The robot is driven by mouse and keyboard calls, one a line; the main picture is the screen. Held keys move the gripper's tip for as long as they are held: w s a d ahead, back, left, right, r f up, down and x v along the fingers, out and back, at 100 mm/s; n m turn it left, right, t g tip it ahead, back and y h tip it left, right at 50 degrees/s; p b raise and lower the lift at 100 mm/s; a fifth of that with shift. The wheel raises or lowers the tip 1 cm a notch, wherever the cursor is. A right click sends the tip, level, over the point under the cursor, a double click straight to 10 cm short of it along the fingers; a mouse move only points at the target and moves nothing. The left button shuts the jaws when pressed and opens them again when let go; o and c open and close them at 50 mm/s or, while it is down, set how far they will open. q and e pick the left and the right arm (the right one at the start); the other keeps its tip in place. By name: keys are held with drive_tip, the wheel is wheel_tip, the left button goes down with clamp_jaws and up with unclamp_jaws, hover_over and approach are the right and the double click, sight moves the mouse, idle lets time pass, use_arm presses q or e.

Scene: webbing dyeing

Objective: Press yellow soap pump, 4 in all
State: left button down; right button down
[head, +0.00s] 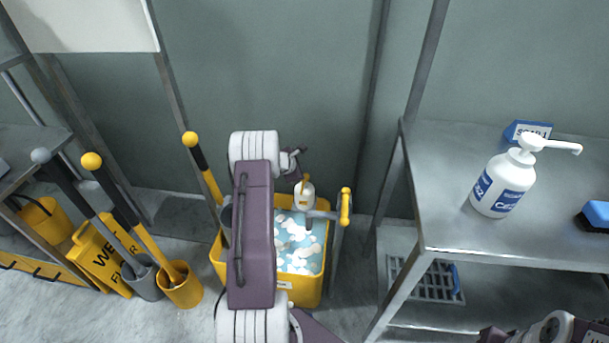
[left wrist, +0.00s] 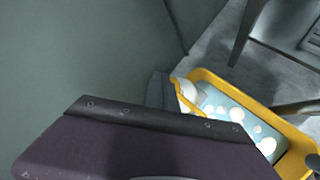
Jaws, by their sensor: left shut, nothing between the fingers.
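A small white bottle with a yellow-orange pump top (head: 304,190) stands at the back of the yellow bucket (head: 313,295), which holds blue water with white foam. My left arm reaches down the middle of the head view, and its gripper (head: 294,160) is shut and empty just behind and above the bottle. The arm hides the bucket's left part. In the left wrist view, a white shape, probably the bottle (left wrist: 190,96), shows at the bucket's corner. I cannot tell whether the gripper touches the pump.
A larger white pump bottle (head: 503,185) with a blue label stands on the steel table (head: 455,235) at right, beside a blue sign and brush (head: 597,216). Mops, a yellow wet-floor sign (head: 103,258) and small buckets (head: 181,291) stand at left. A wall is behind.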

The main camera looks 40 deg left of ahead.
use_arm(q)
wheel_tip(320, 180, up, 5)
drive_tip(key=p, duration=0.4)
drive_tip(key=shift+r, duration=0.15)
idle(2.4)
